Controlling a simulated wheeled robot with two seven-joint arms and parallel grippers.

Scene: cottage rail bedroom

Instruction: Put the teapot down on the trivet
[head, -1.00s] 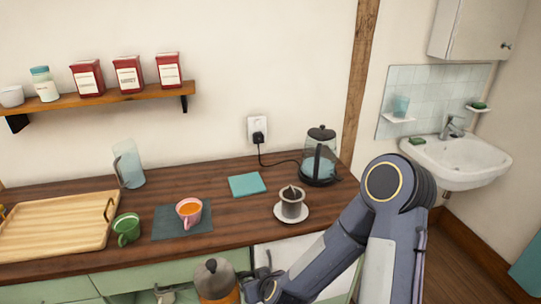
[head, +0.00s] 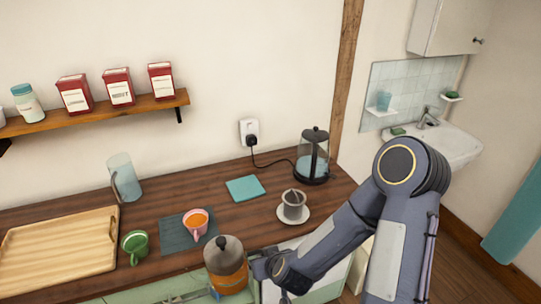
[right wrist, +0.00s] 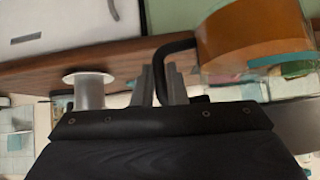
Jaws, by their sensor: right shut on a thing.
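In the right wrist view the teapot (right wrist: 255,35) is beside my right gripper (right wrist: 161,82), with the black handle at the fingers. A flat teal square (head: 245,188), which looks like the trivet, lies bare on the counter, farther back than the teapot. My left gripper is not clearly in view.
A pink cup (head: 196,224) of orange drink is on a dark mat (head: 174,236). A grey cup (head: 293,206) on a saucer stands right of the trivet. A kettle (head: 313,160), green mug (head: 135,246), glass jug (head: 124,178) and wooden tray (head: 60,255) are also on the counter.

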